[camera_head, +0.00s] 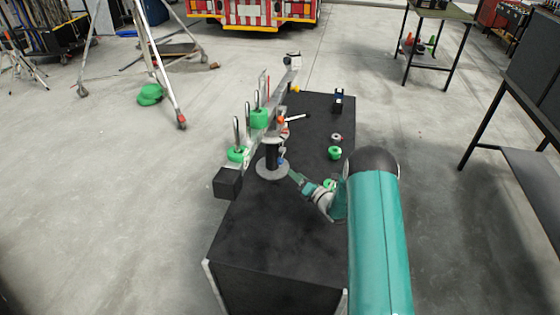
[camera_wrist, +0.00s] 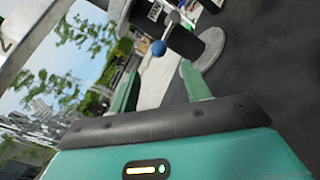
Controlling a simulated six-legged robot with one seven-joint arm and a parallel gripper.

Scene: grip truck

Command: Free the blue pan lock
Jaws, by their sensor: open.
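The blue pan lock shows in the wrist view as a small blue ball (camera_wrist: 158,47) on a short grey stem beside a black cylinder. In the head view it is a small blue spot (camera_head: 281,161) at the right of the black post (camera_head: 271,153) on a round grey base (camera_head: 272,170). My gripper (camera_wrist: 160,84) is open, with its two green fingers apart and nothing held. The blue ball appears beyond the fingertips, between them in the picture and apart from them. In the head view my gripper (camera_head: 294,176) is just right of the grey base.
The black table (camera_head: 265,235) carries a green ring-shaped part (camera_head: 335,153), a black upright piece (camera_head: 339,97) and a long rig arm with green knobs (camera_head: 237,154). An orange-ended handle (camera_head: 283,119) juts out above the post. The table's front is bare.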

